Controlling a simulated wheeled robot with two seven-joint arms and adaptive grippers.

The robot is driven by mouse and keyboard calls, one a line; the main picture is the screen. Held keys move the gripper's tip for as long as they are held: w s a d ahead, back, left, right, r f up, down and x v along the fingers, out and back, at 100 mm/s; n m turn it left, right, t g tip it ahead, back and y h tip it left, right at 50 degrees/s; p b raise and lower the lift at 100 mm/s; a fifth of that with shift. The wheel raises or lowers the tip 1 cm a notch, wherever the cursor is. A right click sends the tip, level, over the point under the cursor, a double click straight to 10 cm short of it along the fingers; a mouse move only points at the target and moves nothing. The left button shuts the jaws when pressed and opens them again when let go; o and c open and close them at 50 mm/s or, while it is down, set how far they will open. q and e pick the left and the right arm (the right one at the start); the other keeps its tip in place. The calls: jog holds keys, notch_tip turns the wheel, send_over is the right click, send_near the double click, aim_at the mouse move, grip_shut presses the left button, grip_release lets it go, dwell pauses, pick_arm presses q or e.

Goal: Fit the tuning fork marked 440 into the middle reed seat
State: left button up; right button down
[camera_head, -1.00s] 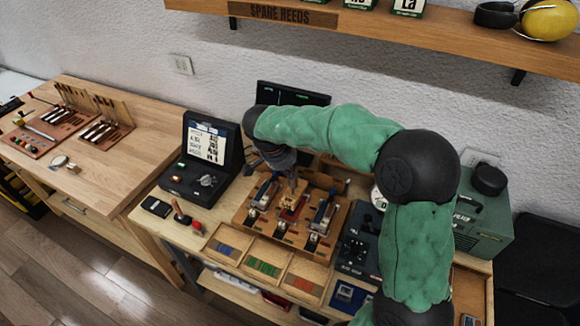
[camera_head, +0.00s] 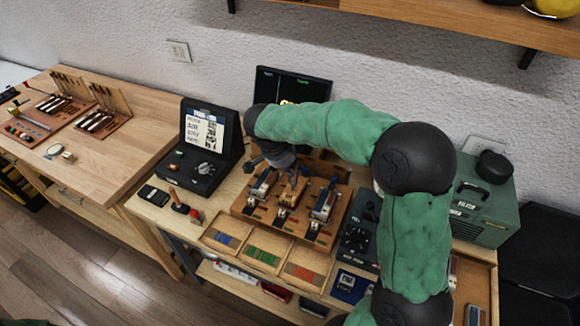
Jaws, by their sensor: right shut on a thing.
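A wooden board (camera_head: 240,210) on the bench carries three metal fittings in a row. The left fitting (camera_head: 263,184) and right fitting (camera_head: 324,203) look silvery. The middle reed seat (camera_head: 288,197) shows a tan, brass-coloured part. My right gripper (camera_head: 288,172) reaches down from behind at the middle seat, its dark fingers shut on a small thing. The wrist and fingers hide most of this thing. I cannot read a 440 mark or tell whether it is seated. My left gripper is not in view.
Shallow trays of coloured strips (camera_head: 265,255) lie in front of the board. A black case with a lit screen (camera_head: 205,140) stands left, a dark monitor (camera_head: 318,88) behind, a black control box (camera_head: 360,225) and green case (camera_head: 485,205) right. The left wooden table (camera_head: 115,150) has clear room.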

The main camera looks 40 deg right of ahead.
jog(key=shift+b, duration=0.5)
dwell(1.1)
jog(key=shift+f+b, duration=0.55)
jog(key=shift+b, duration=0.2)
dwell(0.7)
jog(key=c, duration=1.2)
grip_release()
jog(key=shift+s, duration=0.1)
jog(key=shift+a, duration=0.1)
jog(key=v, duration=1.2)
